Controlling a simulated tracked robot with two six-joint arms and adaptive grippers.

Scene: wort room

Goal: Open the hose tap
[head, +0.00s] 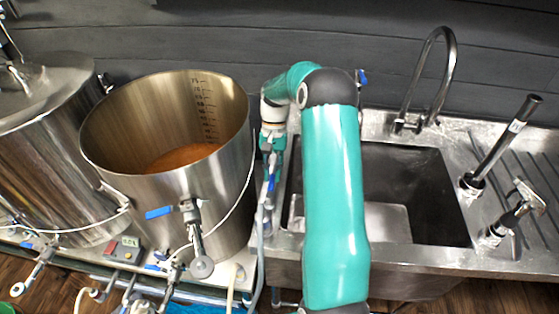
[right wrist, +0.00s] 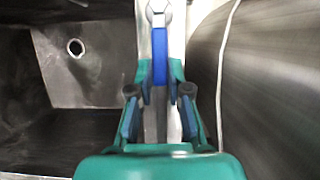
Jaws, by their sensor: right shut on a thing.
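The hose tap's blue lever (right wrist: 160,55) shows in the right wrist view, running from a round metal pivot down between my fingers. My right gripper (right wrist: 160,92) is shut on this lever, one finger on each side. In the head view my right gripper (head: 270,160) points down in the gap between the open steel kettle and the sink. A bit of blue (head: 271,184) shows just below it there, but the tap body is mostly hidden by the gripper and arm. My left gripper is not in view.
The open kettle (head: 120,140) with amber liquid stands close to the gripper's left in the head view. The sink basin (head: 425,185) is on its right, with a tall curved faucet (head: 448,60). A pale hose (head: 261,250) hangs below the gripper.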

